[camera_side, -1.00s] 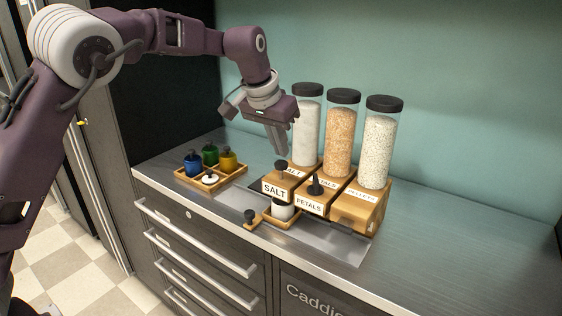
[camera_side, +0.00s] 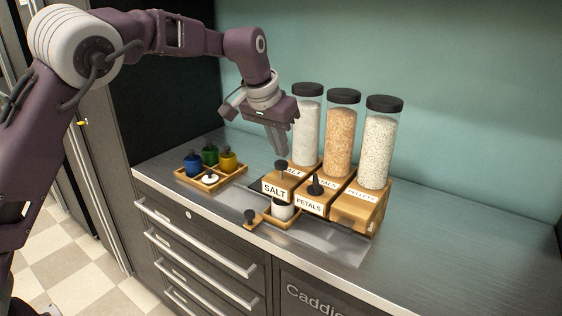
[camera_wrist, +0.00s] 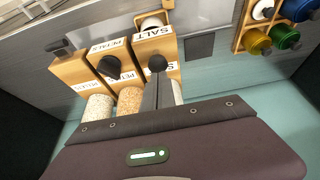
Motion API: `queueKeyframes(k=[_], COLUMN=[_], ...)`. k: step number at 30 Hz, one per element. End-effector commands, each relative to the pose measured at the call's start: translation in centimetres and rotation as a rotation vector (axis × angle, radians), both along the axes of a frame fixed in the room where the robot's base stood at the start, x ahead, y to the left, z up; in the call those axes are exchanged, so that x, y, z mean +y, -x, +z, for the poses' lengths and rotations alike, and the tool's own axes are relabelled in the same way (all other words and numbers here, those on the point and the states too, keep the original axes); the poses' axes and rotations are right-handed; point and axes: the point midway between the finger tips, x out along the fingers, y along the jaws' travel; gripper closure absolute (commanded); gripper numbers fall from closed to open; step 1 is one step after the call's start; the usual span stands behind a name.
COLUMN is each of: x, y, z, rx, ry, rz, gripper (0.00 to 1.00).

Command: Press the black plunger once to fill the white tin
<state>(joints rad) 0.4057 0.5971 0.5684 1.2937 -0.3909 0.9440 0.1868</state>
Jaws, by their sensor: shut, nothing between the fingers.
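The white tin (camera_side: 282,211) stands upright in a small wooden carrier at the front of the dispensers; it also shows in the wrist view (camera_wrist: 152,24). A black plunger (camera_side: 281,165) with a round knob rises from the SALT block, and its knob shows in the wrist view (camera_wrist: 157,63). Another black plunger (camera_side: 315,186) stands on the PETALS block, also seen in the wrist view (camera_wrist: 110,66). My gripper (camera_side: 283,153) is shut and empty, its tips just above the SALT plunger. In the wrist view the fingertips (camera_wrist: 157,78) overlap that knob; contact cannot be told.
Three clear jars with black lids, salt (camera_side: 306,130), petals (camera_side: 342,135) and pellets (camera_side: 378,150), stand behind the plungers. A wooden tray (camera_side: 238,181) with blue, green and yellow containers and a white-topped one sits at left. The counter (camera_side: 460,250) is clear at right.

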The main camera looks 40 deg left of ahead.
Motion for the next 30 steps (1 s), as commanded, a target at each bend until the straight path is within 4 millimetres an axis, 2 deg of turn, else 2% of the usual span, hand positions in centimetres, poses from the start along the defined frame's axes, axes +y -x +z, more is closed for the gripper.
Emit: queueKeyframes(k=[21,30], x=[0.0,0.0], y=[0.0,0.0], z=[-2.6,-2.7], rx=[0.003,0.003], ry=[0.0,0.0], rz=[0.0,0.0], gripper=[1.0,1.0])
